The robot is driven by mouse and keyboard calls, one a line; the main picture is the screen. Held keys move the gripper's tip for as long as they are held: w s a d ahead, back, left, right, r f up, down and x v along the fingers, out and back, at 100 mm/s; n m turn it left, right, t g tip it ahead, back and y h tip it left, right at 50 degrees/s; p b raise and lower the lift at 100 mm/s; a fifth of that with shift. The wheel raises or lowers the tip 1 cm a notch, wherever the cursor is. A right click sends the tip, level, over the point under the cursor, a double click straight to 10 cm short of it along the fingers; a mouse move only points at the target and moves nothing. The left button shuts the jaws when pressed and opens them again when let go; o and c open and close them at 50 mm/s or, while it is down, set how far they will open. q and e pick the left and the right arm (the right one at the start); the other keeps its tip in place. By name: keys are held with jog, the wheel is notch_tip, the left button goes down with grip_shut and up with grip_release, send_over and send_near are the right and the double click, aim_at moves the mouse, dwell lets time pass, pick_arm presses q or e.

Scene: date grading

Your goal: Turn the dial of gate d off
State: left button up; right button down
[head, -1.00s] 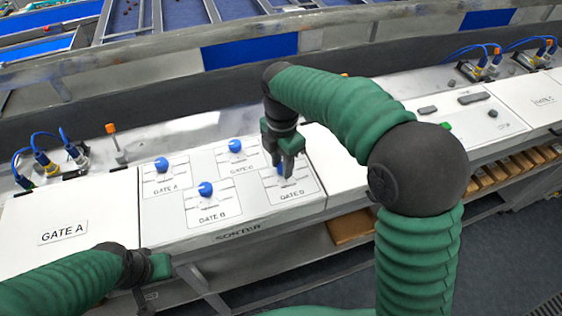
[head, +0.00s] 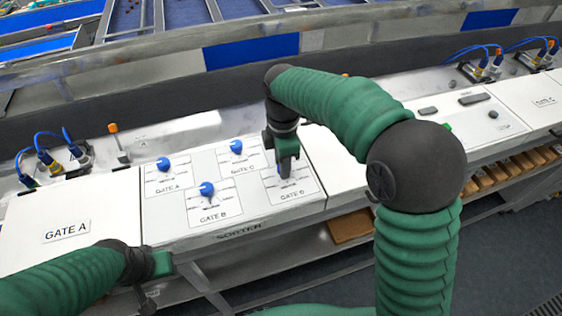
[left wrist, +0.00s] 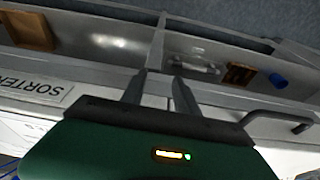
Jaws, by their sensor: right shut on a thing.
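The gate D dial sits on its labelled plate (head: 292,196) at the right of the white sorter panel (head: 180,236). My right gripper (head: 284,174) reaches down onto this dial and is shut on it. The fingers hide most of the dial, so its pointer setting cannot be read. My left gripper (head: 150,296) is low in front of the panel's front edge, away from the dials. In the left wrist view its two fingers (left wrist: 160,88) stand apart with nothing between them.
Blue dials of gate A (head: 163,164), gate B (head: 207,189) and gate C (head: 236,147) stand close by on the same panel. An orange-tipped lever (head: 113,129) rises behind. Wooden trays (head: 350,227) lie on the shelf below.

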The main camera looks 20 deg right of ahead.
jog(key=m, duration=0.3)
jog(key=shift+w+d+r+m+p, duration=0.15)
jog(key=shift+w+r+m+p, duration=0.1)
jog(key=shift+m+p, duration=0.15)
jog(key=m, duration=0.3)
jog(key=shift+m, duration=0.3)
jog(key=m, duration=0.3)
jog(key=shift+m+p, duration=0.3)
jog(key=shift+p, duration=0.1)
jog(key=shift+f+m, duration=0.15)
jog(key=shift+m, duration=1.35)
jog(key=shift+s, duration=0.1)
jog(key=c, duration=1.4)
grip_release()
jog(key=shift+c, duration=0.2)
jog(key=o, duration=0.4)
jog(key=shift+s, duration=0.1)
jog(key=shift+d, duration=0.1)
